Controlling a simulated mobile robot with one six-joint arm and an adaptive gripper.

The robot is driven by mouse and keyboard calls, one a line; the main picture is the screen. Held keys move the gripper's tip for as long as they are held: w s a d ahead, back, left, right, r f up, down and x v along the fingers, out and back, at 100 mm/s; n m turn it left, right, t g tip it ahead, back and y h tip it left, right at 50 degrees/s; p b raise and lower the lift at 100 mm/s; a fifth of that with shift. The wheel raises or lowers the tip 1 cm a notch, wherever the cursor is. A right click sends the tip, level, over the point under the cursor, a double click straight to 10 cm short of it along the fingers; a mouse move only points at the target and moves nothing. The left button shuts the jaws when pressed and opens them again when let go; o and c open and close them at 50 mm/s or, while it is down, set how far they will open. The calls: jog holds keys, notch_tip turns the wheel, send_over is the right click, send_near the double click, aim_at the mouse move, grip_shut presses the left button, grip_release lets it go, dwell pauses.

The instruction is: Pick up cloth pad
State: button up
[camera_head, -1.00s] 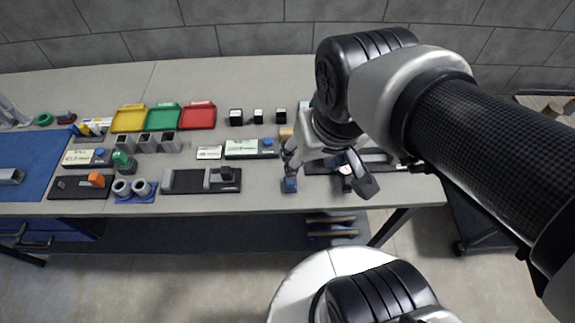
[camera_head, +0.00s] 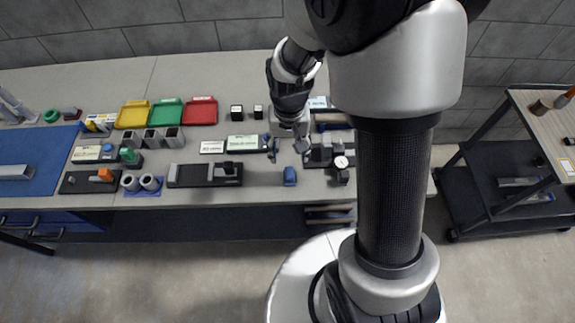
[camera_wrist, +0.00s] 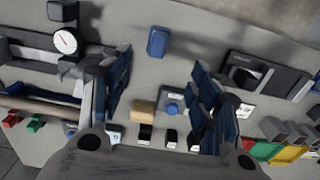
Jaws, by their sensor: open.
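A tan, soft-edged block (camera_wrist: 143,110), which may be the cloth pad, lies on the bench in the wrist view, between the lines of my two fingers. In the head view it is hidden behind my gripper (camera_head: 288,148). A small blue rounded block (camera_head: 289,176) stands near the bench's front edge. It also shows in the wrist view (camera_wrist: 158,42), and I cannot rule out that this is the pad. My gripper (camera_wrist: 160,95) is open and empty above the bench, with its blue-padded fingers spread wide and apart from both blocks.
A black fixture with a round dial gauge (camera_head: 341,162) stands right of the blue block. A black slotted holder (camera_head: 205,175) lies to the left. A labelled box with a blue knob (camera_wrist: 173,105) sits beside the tan block. Several small black-and-white blocks are close by.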

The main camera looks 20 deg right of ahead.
aim_at(290, 172)
notch_tip(290, 172, down, 8)
jog(key=shift+r+b, duration=0.15)
jog(key=shift+b, duration=0.7)
jog(key=f+b, duration=0.1)
jog(key=f, duration=0.4)
jog(key=shift+w+d+f+b, duration=0.2)
jog(key=shift+f+b, duration=0.1)
jog(key=shift+b, duration=0.1)
jog(key=shift+r, duration=0.1)
jog(key=shift+c, duration=0.6)
jog(key=c, duration=1)
jog(key=shift+r, duration=0.1)
notch_tip(290, 172, up, 20)
jog(key=p, duration=0.5)
